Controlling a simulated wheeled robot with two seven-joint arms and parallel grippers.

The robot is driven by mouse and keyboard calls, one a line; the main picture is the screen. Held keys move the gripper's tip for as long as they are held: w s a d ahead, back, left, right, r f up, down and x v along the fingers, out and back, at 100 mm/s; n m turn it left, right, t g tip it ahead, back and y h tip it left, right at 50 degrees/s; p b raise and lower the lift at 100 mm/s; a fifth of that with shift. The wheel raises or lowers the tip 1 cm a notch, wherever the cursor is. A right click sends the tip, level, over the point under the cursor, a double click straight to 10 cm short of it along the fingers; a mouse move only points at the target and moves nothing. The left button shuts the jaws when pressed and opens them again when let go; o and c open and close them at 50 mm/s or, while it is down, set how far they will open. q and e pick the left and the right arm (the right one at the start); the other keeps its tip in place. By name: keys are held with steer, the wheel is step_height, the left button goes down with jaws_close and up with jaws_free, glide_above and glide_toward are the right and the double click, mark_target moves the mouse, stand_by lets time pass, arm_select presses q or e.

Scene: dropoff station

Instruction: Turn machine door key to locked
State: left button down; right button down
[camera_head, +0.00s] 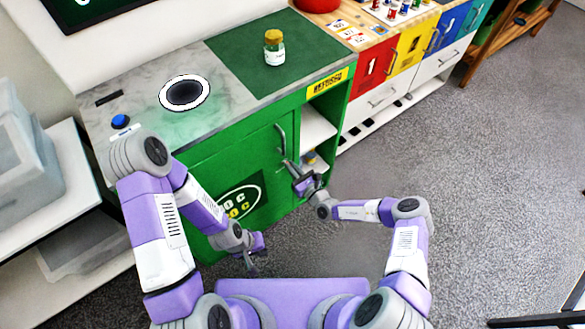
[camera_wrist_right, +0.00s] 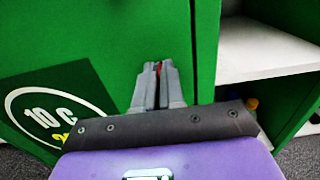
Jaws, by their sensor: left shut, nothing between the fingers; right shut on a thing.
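The green machine door (camera_head: 235,158) is closed on the front of the green cabinet and has a metal handle (camera_head: 281,138) near its right edge. My right gripper (camera_head: 288,168) is at the door below the handle. In the right wrist view its fingers (camera_wrist_right: 157,72) are shut on a small key (camera_wrist_right: 158,67), of which only a bit of red shows between the tips. The rest of the key and its lock are hidden, so its turn angle cannot be told. My left gripper (camera_head: 252,265) is shut and empty, low in front of the cabinet.
An open shelf bay (camera_head: 316,125) lies right of the door. A jar (camera_head: 274,47) with a yellow lid stands on the green mat (camera_head: 240,45). A blue button (camera_head: 120,121) and a round white-rimmed opening (camera_head: 185,93) are on the countertop.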

steer(key=shift+m, duration=0.3)
steer(key=m, duration=0.2)
steer(key=shift+w+d+f+m, duration=0.15)
steer(key=shift+w+d+m, duration=0.1)
steer(key=shift+m, duration=0.15)
steer(key=m, duration=0.4)
steer(key=shift+w+d+f+m, duration=0.1)
steer(key=shift+d+f+m, duration=0.1)
steer(key=shift+d+m, duration=0.1)
steer(key=m, duration=0.1)
steer(key=m+b, duration=0.1)
steer(key=m, duration=0.1)
steer(key=m+b, duration=0.1)
steer(key=m, duration=0.1)
steer(key=shift+w+d+f, duration=0.1)
steer(key=shift+w+f, duration=0.05)
steer(key=shift+f, duration=0.2)
steer(key=shift+f+m+b, duration=0.15)
steer(key=shift+m+b, duration=0.15)
steer(key=shift+m, duration=0.9)
steer(key=shift+f+m+b, duration=0.15)
steer(key=shift+m+b, duration=0.15)
steer(key=shift+m, duration=0.9)
steer(key=c, duration=1.2)
jaws_free()
steer(key=shift+c, duration=0.2)
steer(key=shift+d, duration=0.1)
